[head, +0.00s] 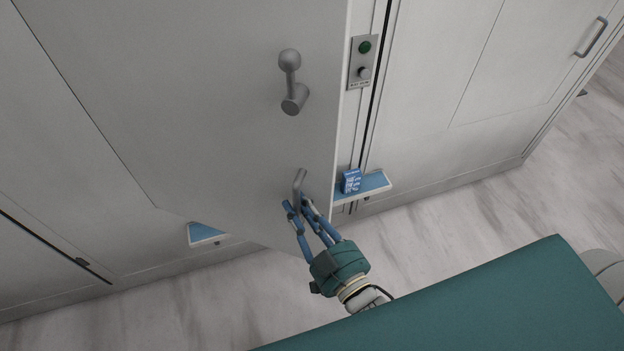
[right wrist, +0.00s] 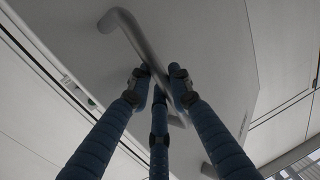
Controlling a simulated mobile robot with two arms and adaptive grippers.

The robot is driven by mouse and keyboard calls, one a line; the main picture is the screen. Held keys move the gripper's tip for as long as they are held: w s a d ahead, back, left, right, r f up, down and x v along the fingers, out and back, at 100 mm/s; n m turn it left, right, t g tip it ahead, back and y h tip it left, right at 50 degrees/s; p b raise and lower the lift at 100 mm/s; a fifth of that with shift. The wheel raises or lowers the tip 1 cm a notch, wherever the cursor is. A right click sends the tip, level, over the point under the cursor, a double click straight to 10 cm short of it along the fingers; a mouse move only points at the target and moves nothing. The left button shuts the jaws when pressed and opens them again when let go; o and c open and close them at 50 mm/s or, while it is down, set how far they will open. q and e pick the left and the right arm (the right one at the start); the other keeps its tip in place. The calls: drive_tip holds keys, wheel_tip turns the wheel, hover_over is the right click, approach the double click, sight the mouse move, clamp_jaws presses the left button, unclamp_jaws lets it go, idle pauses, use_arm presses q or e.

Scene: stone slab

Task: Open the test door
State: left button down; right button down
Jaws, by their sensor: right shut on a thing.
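The grey test door (head: 200,110) fills the left of the head view and stands out at an angle from the wall, partly open. It has a grey lever with a round knob (head: 291,80) and a lower bar handle (head: 300,180). My right gripper (head: 297,206) has its blue fingers closed around the lower end of the bar handle. In the right wrist view the handle (right wrist: 132,36) runs down between the fingertips (right wrist: 160,88). My left gripper is not in view.
A panel with a green button (head: 364,48) is on the frame right of the door. A blue shelf (head: 376,184) below it bears a small blue-and-white box (head: 351,181). Another closed panel has a handle (head: 592,38) at upper right. Pale floor (head: 440,210) lies in front.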

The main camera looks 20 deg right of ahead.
drive_tip(key=shift+s+a, duration=1.35)
drive_tip(key=shift+s, duration=0.1)
drive_tip(key=c, duration=1.7)
unclamp_jaws()
drive_tip(key=shift+o, duration=0.2)
drive_tip(key=shift+d, duration=0.1)
drive_tip(key=shift+s, duration=0.15)
drive_tip(key=v, duration=1.2)
